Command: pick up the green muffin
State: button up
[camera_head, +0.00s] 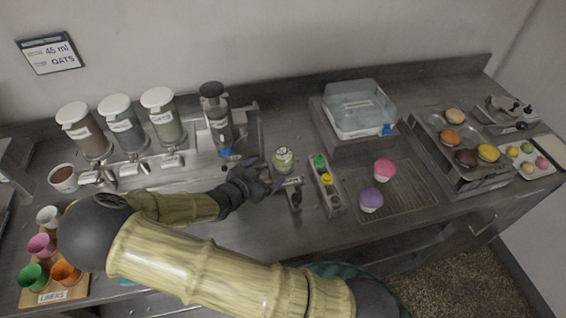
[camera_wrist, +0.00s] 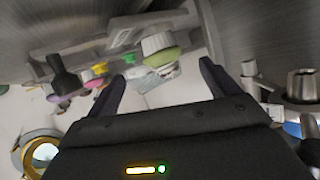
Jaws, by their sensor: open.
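The green muffin (camera_head: 283,160) has a pale green top with a dark spot and stands on the counter near its middle. My gripper (camera_head: 268,184) is open and empty, just to the left of the muffin and slightly nearer the front, apart from it. In the wrist view the muffin (camera_wrist: 160,50) appears upside down, beyond and roughly between the two spread fingers (camera_wrist: 161,88). A small grey device (camera_head: 291,192) lies just in front of the muffin; whether the muffin touches it I cannot tell.
A holder with green and yellow caps (camera_head: 327,180) stands right of the muffin. Pink (camera_head: 385,169) and purple (camera_head: 371,199) cupcakes sit on a wire rack (camera_head: 410,190). Dispensers (camera_head: 125,125) and a grinder-like device (camera_head: 216,115) stand at the left. A clear-lidded bin (camera_head: 358,108) stands behind.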

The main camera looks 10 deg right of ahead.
aim_at(277, 164)
jog(key=shift+w+d, duration=0.1)
jog(key=shift+d, duration=0.1)
jog(key=p+x, duration=0.1)
jog(key=x, duration=0.5)
jog(key=shift+w+d+f, duration=0.15)
jog(key=shift+w, duration=0.1)
jog(key=shift+w+d+p, duration=0.15)
jog(key=shift+d+p, duration=0.05)
jog(key=shift+p, duration=0.15)
jog(key=p+x, duration=0.2)
jog(key=x, duration=0.3)
jog(key=shift+a, duration=0.1)
